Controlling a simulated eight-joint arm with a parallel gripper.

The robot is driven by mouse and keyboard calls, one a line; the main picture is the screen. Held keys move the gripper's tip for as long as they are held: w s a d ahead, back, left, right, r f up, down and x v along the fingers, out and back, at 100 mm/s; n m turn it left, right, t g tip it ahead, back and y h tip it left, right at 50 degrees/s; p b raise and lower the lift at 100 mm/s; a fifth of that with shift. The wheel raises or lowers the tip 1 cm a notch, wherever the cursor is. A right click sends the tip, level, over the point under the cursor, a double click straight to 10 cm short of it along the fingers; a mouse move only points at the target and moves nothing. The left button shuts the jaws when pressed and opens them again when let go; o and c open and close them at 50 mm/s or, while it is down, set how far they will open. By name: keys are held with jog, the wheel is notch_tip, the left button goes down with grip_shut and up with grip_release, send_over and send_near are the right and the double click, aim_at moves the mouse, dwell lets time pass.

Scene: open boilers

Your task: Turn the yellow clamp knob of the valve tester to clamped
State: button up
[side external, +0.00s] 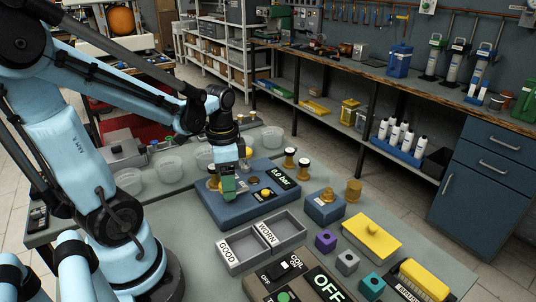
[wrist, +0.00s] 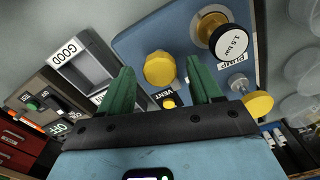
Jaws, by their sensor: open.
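The valve tester (side external: 281,208) is a blue box with a display reading 0.0 bar. In the wrist view, a faceted yellow knob (wrist: 160,67), which I take for the clamp knob, appears between my green fingertips. The side view does not clearly show it. My gripper (side external: 229,194) is open and empty, pointing down over the tester's left part; the gap to the knob is hard to judge. A small yellow button (wrist: 169,103) sits by the VENT label. A brass valve (wrist: 228,40) with a 1.5 bar cap stands right of the knob.
Another yellow knob on a stem (wrist: 258,103) is beside the right finger. The GOOD and WORN bins (side external: 262,242) stand in front of the tester. Valves (side external: 290,157) stand behind it, clear tubs (side external: 170,168) to the left. A blue block (side external: 325,207) is at the right.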

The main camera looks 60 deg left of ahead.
jog(key=shift+c, duration=0.5)
jog(key=c, duration=0.9)
jog(key=shift+c, duration=0.2)
jog(key=shift+n, duration=0.3)
jog(key=n, duration=0.3)
jog(key=shift+n, duration=0.3)
jog(key=n, duration=0.4)
jog(key=shift+a, duration=0.1)
jog(key=n, duration=0.9)
jog(key=shift+n, duration=0.3)
